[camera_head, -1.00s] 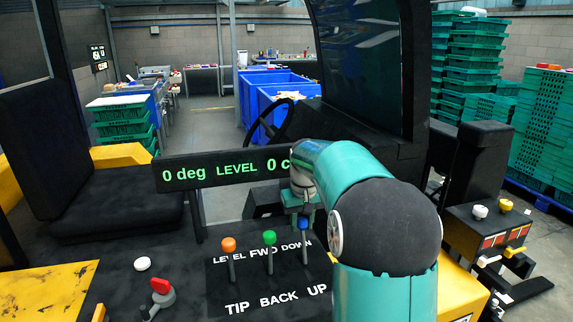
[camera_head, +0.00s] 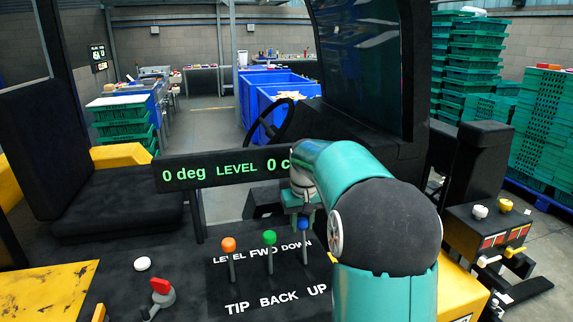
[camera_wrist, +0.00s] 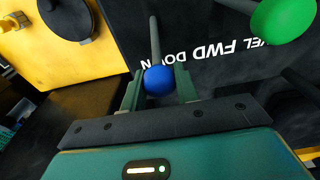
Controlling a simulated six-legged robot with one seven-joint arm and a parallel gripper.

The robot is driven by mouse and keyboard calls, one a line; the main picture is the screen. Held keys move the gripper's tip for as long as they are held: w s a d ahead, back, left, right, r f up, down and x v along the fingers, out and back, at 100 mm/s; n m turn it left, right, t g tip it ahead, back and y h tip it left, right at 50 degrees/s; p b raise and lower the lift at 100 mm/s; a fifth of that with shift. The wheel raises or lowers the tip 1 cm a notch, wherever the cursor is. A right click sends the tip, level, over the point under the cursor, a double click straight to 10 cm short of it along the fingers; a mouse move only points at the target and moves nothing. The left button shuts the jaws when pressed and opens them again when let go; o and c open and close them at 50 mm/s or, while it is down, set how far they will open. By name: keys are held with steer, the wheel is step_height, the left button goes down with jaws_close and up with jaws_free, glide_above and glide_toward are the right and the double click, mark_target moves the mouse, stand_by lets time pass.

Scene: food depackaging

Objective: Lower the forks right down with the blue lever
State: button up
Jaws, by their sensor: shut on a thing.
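The display bar (camera_head: 205,173) reads "0 deg LEVEL 0 c", with the rest hidden behind my arm. The forks are not seen.
The green lever (camera_head: 269,238) stands close left of the blue one, and the orange lever (camera_head: 229,245) further left. A black seat (camera_head: 110,205) lies behind.

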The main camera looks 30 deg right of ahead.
steer(key=shift+r, duration=0.15)
steer(key=s, duration=0.3)
steer(key=s+a, duration=0.1)
steer(key=shift+s+a+r, duration=0.1)
steer(key=shift+s+r, duration=0.15)
steer(key=shift+s, duration=0.15)
steer(key=o, duration=0.8)
steer(key=shift+s+a+r, duration=0.1)
steer(key=shift+s+r, duration=0.1)
steer(key=shift+r, duration=1.8)
steer(key=shift+s+r, duration=0.15)
steer(key=shift+r, duration=1.8)
step_height(320, 180, up, 14)
steer(key=s, duration=0.1)
steer(key=s+a+f+n+t, duration=0.1)
steer(key=s+a+f, duration=0.25)
steer(key=a, duration=0.35)
steer(key=s+a+f+n+t, duration=0.1)
steer(key=s+a+f, duration=0.25)
steer(key=a, duration=0.35)
steer(key=s+a+f, duration=0.3)
steer(key=f, duration=0.1)
steer(key=s+a+f+t, duration=0.1)
steer(key=s+a+f, duration=0.2)
steer(key=s+f, duration=0.1)
steer(key=s+a+f+n+t, duration=0.1)
steer(key=s+a+f, duration=0.2)
steer(key=s+f, duration=0.1)
steer(key=shift+s+f, duration=0.15)
steer(key=shift+s, duration=0.05)
